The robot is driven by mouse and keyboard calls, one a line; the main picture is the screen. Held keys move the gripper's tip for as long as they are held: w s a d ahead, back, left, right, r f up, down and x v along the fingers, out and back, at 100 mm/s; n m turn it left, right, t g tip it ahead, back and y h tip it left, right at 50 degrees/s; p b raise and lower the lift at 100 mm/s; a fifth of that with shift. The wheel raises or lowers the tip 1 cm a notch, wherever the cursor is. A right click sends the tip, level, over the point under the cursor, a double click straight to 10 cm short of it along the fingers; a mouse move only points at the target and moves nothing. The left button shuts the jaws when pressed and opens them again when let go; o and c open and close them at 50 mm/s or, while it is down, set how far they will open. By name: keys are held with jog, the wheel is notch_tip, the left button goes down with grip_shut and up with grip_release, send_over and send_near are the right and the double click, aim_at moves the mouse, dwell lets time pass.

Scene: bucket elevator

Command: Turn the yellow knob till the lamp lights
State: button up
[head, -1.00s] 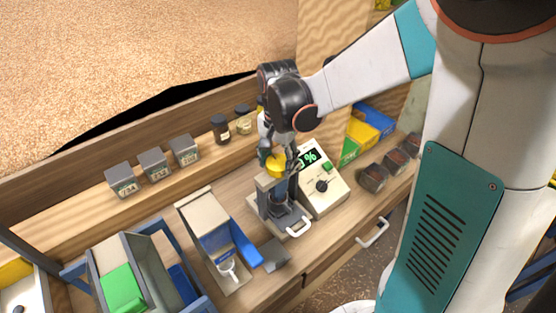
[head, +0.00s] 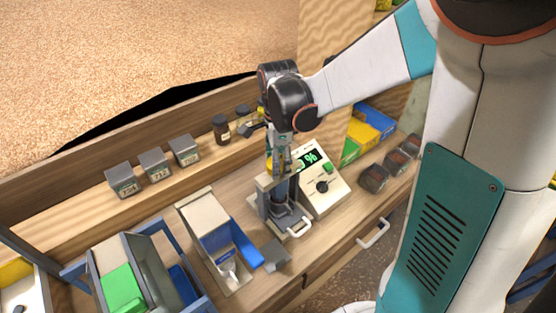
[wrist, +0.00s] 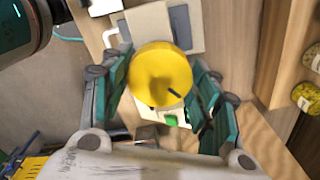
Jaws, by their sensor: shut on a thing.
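The yellow knob (wrist: 160,75) is a round disc with a dark mark on its top, seen from above in the wrist view. It sits on top of a grey stand (head: 268,182) in the head view, where my gripper mostly hides it. My gripper (head: 279,160) points down over the stand. In the wrist view its teal fingers (wrist: 163,85) are on either side of the knob, shut on it. The meter box (head: 322,180) beside the stand has a green-lit display (head: 308,160) showing a % sign, a dark dial and a green button (head: 327,167). I cannot make out a lit lamp.
Several grey blocks (head: 154,162) and dark jars (head: 221,129) stand on the back ledge. A bin with a blue flap (head: 247,246) is left of the stand. Dark containers (head: 373,179) stand at right. The wood between bin and back ledge is clear.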

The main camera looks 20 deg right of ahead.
jog(key=shift+m, duration=0.4)
jog(key=o, duration=1.1)
jog(key=shift+c, duration=0.2)
notch_tip(320, 180, up, 12)
jog(key=shift+s, duration=0.1)
